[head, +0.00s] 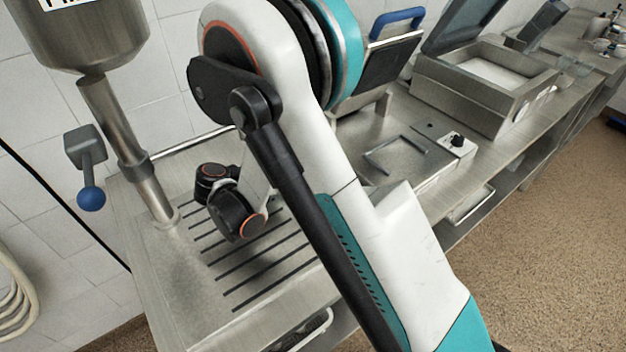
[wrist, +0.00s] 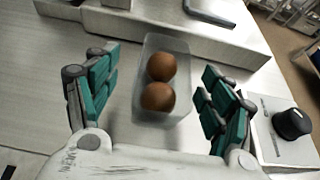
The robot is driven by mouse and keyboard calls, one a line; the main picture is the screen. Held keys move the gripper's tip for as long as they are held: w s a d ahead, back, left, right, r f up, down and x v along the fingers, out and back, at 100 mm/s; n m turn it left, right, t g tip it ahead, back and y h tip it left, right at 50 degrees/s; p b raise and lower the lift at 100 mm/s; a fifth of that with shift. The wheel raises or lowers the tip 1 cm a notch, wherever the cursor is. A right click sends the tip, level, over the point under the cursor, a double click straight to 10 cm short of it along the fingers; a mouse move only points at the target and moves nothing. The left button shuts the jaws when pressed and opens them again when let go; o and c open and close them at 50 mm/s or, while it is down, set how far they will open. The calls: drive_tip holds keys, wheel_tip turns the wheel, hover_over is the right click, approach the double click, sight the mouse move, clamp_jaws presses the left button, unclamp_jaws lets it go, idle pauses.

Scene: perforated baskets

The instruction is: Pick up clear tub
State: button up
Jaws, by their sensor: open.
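The clear tub (wrist: 165,43) is a see-through rectangular container in the wrist view, standing on a steel surface. It holds two brown round items (wrist: 160,82). My gripper (wrist: 160,66) is open, with one teal-padded finger to the left of the tub and one to the right. Gaps show between the fingers and the tub's sides, and nothing is held. In the head view my arm blocks the view, and I cannot make out the tub or the fingers there.
A panel with a black knob (wrist: 292,123) is close to the right finger; it also shows in the head view (head: 457,141). A steel ledge (wrist: 190,40) runs behind the tub. A hopper (head: 85,35) and a blue-knobbed lever (head: 90,197) stand at left. A grooved steel counter (head: 185,285) lies below.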

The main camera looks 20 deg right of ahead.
drive_tip(key=x, duration=0.1)
drive_tip(key=b+x, duration=0.1)
drive_tip(key=x, duration=0.1)
drive_tip(key=b+x, duration=0.1)
drive_tip(key=shift+s+d+f, duration=0.1)
drive_tip(key=shift+s+d, duration=0.2)
drive_tip(key=shift+d, duration=0.05)
drive_tip(key=shift+w+d+f, duration=0.15)
drive_tip(key=shift+w+d, duration=0.05)
drive_tip(key=shift+d, duration=0.2)
drive_tip(key=c, duration=1.1)
